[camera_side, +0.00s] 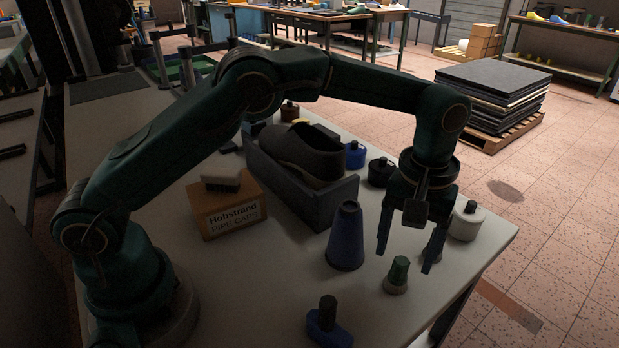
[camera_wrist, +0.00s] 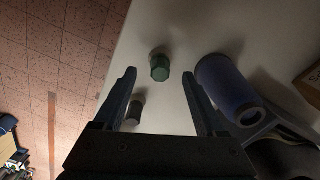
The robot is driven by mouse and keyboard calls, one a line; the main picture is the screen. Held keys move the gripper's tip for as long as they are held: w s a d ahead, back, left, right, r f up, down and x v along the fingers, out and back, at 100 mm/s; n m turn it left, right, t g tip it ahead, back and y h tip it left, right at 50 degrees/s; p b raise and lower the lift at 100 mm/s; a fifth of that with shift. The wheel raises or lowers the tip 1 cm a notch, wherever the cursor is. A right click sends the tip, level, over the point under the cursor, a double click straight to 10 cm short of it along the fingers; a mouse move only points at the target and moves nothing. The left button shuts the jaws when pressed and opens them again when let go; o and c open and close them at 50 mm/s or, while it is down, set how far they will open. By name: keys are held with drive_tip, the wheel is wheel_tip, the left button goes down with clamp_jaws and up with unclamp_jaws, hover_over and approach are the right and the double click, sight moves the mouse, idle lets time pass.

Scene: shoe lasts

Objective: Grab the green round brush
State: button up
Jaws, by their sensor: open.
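The green round brush (camera_side: 398,274) stands upright on the grey-white table near its front right edge, its green handle above a pale base. In the wrist view the green brush (camera_wrist: 160,70) shows ahead of my fingers, roughly between the lines of the two tips. My gripper (camera_side: 405,260) points down with its fingers apart and empty, above and close to the brush in the side view. The gripper (camera_wrist: 159,76) also shows open in the wrist view. I cannot tell the exact height gap.
A blue cone (camera_side: 345,238) stands left of the brush. A small dark-topped item (camera_side: 435,246) is partly hidden behind a finger. A white round pot (camera_side: 467,222), a blue dark-handled item (camera_side: 329,324) and a dark tray (camera_side: 316,200) holding a shoe (camera_side: 302,152) are nearby.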

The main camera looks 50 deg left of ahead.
sight(402, 261)
drive_tip(key=shift+f, duration=2.1)
clamp_jaws()
